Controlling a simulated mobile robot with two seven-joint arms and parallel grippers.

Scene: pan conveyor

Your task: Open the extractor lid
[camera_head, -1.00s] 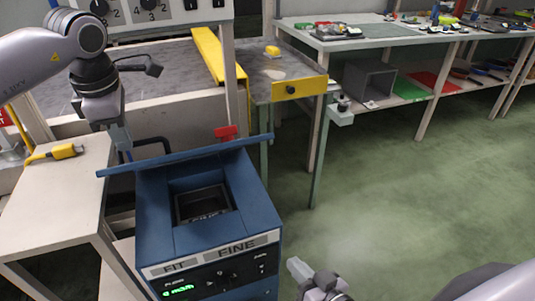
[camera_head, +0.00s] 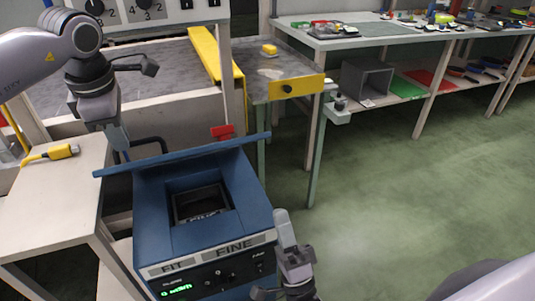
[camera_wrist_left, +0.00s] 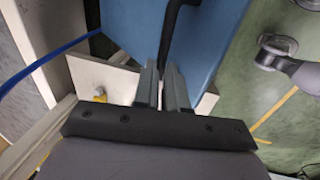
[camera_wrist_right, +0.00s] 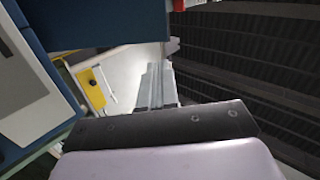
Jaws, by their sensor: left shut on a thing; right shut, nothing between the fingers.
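The blue extractor (camera_head: 150,222) stands front centre in the head view, its square opening (camera_head: 200,203) uncovered. Its blue lid (camera_head: 182,156) is raised behind the opening and seen nearly edge-on. The lid's blue face (camera_wrist_left: 215,45) fills the upper middle of the left wrist view, with the dark handle (camera_wrist_left: 172,38) on it. My left gripper (camera_head: 120,145) is shut on the handle, left of the lid; its fingers also show in the left wrist view (camera_wrist_left: 162,85). My right gripper (camera_head: 283,222) is shut and empty, beside the extractor's front right corner.
A pale side table (camera_head: 60,195) with a yellow connector (camera_head: 60,153) stands left of the extractor. A conveyor with a yellow rail (camera_head: 212,65) lies behind. A workbench (camera_head: 370,40) stands at the back right. The green floor at the right is clear.

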